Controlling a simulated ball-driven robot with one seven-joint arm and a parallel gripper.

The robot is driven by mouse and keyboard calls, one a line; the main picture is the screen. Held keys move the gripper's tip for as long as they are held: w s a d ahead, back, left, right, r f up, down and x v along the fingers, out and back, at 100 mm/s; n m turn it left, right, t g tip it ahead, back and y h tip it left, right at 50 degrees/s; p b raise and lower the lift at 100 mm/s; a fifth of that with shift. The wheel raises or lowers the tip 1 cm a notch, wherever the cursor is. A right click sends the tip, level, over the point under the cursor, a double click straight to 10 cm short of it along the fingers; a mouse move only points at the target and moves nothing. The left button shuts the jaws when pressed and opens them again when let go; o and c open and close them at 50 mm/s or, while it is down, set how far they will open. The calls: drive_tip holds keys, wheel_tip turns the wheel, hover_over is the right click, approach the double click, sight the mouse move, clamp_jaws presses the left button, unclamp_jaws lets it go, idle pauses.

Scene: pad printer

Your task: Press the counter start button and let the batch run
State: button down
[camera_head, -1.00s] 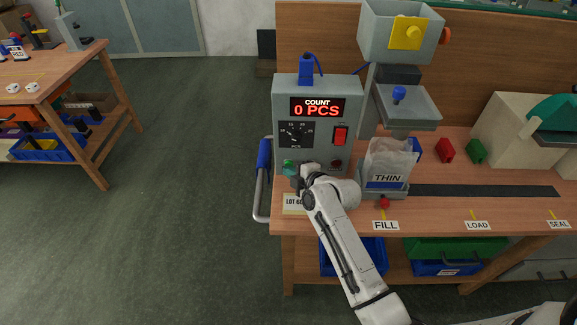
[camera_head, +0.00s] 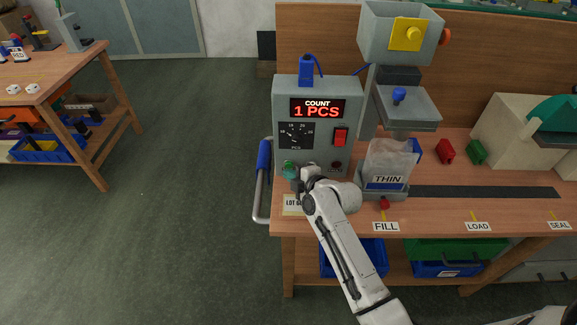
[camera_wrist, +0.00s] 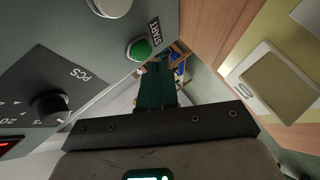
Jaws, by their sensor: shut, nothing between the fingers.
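The grey counter box (camera_head: 283,122) stands on the bench, and its red display (camera_head: 317,108) reads "COUNT 1 PCS". The green start button (camera_head: 289,169) is at the lower left of its front; in the wrist view the button (camera_wrist: 139,50) sits beside the "START" label. My gripper (camera_head: 296,184) is just below and in front of the button. In the wrist view its closed fingers (camera_wrist: 155,80) hold nothing and appear apart from the button. A clear bag (camera_head: 388,158) marked "THIN" stands at the fill place, under the hopper (camera_head: 385,30).
A bent metal rail with a blue grip (camera_head: 263,160) is at the box's left. Red (camera_head: 445,151) and green (camera_head: 476,152) blocks stand right of the bag. The floor at left is clear.

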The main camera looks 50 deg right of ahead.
drive_tip(key=shift+s+a, duration=0.15)
drive_tip(key=shift+a, duration=0.1)
drive_tip(key=shift+s+a+p, duration=0.5)
drive_tip(key=shift+s+a, duration=0.4)
drive_tip(key=shift+a, duration=0.3)
drive_tip(key=shift+s+a+p, duration=0.5)
drive_tip(key=shift+s+a, duration=0.4)
drive_tip(key=shift+a, duration=0.25)
drive_tip(key=shift+s+a, duration=0.15)
drive_tip(key=shift+a, duration=0.05)
drive_tip(key=s+a+m+g, duration=0.1)
drive_tip(key=a, duration=0.1)
drive_tip(key=s+a+f+g+y, duration=0.1)
drive_tip(key=s, duration=0.1)
drive_tip(key=s+a+f+m+g+y, duration=0.1)
drive_tip(key=a, duration=0.1)
drive_tip(key=shift+s+a+m, duration=0.15)
drive_tip(key=shift+a+m, duration=0.15)
drive_tip(key=shift+a, duration=0.05)
drive_tip(key=s+a+r+m+g, duration=0.1)
drive_tip(key=s+a+m+g, duration=0.2)
drive_tip(key=s, duration=0.6)
drive_tip(key=s+a+m+g, duration=0.4)
drive_tip(key=s+m+g, duration=0.1)
drive_tip(key=s, duration=0.5)
drive_tip(key=shift+s+r+m+g+y, duration=0.3)
drive_tip(key=shift+r+m+g, duration=0.1)
drive_tip(key=shift+m, duration=0.4)
